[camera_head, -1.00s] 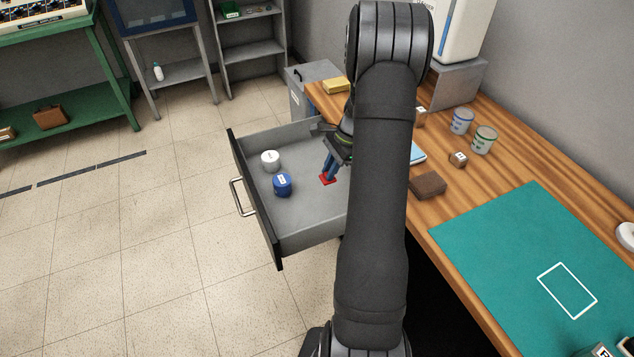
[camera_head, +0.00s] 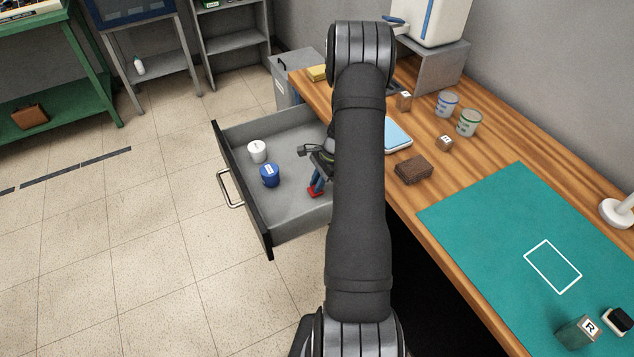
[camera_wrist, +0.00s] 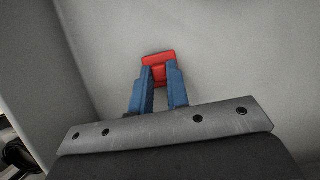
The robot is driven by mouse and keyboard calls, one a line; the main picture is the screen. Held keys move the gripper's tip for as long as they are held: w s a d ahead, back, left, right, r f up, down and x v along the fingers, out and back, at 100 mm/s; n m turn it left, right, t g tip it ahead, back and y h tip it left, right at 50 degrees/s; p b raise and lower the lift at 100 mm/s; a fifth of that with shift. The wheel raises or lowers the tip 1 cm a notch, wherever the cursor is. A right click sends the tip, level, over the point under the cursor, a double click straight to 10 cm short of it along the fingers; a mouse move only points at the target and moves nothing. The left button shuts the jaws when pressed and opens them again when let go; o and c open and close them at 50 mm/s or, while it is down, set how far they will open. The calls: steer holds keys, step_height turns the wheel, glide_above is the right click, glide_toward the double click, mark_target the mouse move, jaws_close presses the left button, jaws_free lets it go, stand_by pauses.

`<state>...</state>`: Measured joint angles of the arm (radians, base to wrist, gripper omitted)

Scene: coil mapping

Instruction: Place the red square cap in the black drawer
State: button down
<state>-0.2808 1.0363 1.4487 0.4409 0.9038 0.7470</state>
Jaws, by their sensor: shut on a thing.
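The red square cap (camera_head: 315,192) is between the blue fingertips of my gripper (camera_head: 319,183), which is shut on it. The cap also shows in the wrist view (camera_wrist: 158,57), just past the fingers (camera_wrist: 158,85). The black-fronted drawer (camera_head: 256,218) is pulled out, its grey tray open. My gripper is inside the drawer's outline, at the right part of the tray; the cap is low over the floor, and I cannot tell whether it touches. My arm hides the drawer's right end.
A white round cap (camera_head: 257,152) and a blue round cap (camera_head: 270,176) stand in the drawer's left part. The wooden bench (camera_head: 488,143) lies to the right, with a brown block (camera_head: 413,170), cans and a green mat (camera_head: 480,230). The drawer's front middle floor is clear.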

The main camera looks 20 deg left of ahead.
steer(key=c, duration=1.4)
jaws_free()
steer(key=shift+f, duration=0.1)
steer(key=v, duration=0.6)
step_height(320, 180, up, 6)
steer(key=shift+s+a+r, duration=0.1)
steer(key=shift+s+r, duration=0.05)
steer(key=shift+r, duration=0.1)
